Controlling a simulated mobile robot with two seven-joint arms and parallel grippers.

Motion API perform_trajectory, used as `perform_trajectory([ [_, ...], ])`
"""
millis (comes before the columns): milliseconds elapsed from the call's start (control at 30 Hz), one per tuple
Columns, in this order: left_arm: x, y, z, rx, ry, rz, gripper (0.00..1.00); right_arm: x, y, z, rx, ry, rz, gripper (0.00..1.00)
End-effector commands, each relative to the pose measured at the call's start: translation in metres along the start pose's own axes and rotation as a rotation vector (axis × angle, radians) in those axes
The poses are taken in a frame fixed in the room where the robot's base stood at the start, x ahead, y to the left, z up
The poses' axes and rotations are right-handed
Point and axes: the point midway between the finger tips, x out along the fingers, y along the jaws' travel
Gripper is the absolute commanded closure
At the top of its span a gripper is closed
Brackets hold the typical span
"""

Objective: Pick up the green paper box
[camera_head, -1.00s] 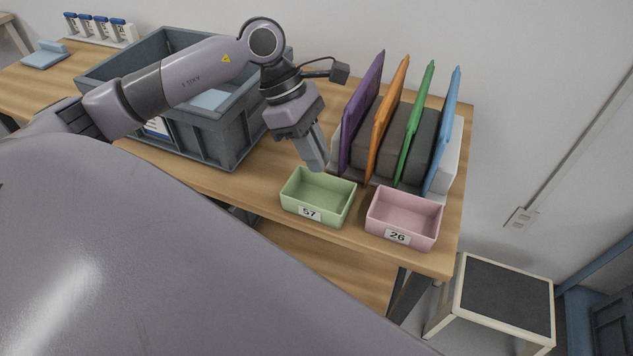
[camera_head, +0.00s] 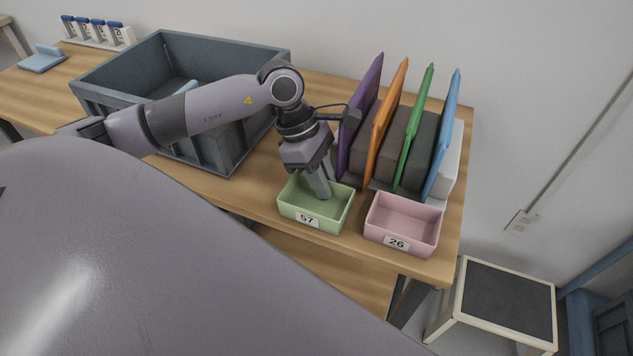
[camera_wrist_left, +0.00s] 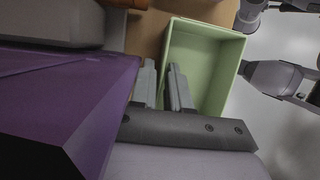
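The green paper box (camera_head: 316,207), an open-topped tray labelled 57, sits on the table near its front edge. My left gripper (camera_head: 325,193) points down at the back of the box, with a finger reaching into it. In the left wrist view, the green box (camera_wrist_left: 208,62) is open towards the camera. The left gripper's two fingers (camera_wrist_left: 161,68) are apart, one inside the box and one outside, with a box wall running between them. I see no firm contact with the wall.
A pink box (camera_head: 403,224) labelled 26 stands close to the right. Upright purple (camera_head: 363,110), orange (camera_head: 388,122), green (camera_head: 414,128) and blue (camera_head: 442,135) panels stand just behind. A grey crate (camera_head: 222,145) stands left on the table (camera_head: 262,165).

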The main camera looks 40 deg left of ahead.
Motion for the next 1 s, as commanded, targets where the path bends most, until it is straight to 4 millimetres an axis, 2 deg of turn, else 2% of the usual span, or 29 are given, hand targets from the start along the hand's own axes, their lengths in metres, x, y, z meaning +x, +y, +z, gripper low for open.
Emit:
perform_trajectory([
  [533,0.0040,-0.0001,-0.0017,0.000,0.000,-0.001,0.84,0.0057,0.0008,0.0015,0.000,0.008,0.001,0.49],
  [567,0.0037,-0.0001,-0.0016,0.000,0.000,-0.001,0.87,0.0057,0.0008,0.0013,0.000,0.009,0.001,0.49],
  [600,0.0033,-0.0001,-0.0014,0.000,0.000,-0.001,1.00,0.0054,0.0008,0.0008,0.000,0.009,0.001,0.49],
  [1000,0.0035,-0.0005,-0.0017,0.000,0.001,-0.002,1.00,0.0052,0.0007,0.0003,-0.001,0.009,0.001,0.49],
])
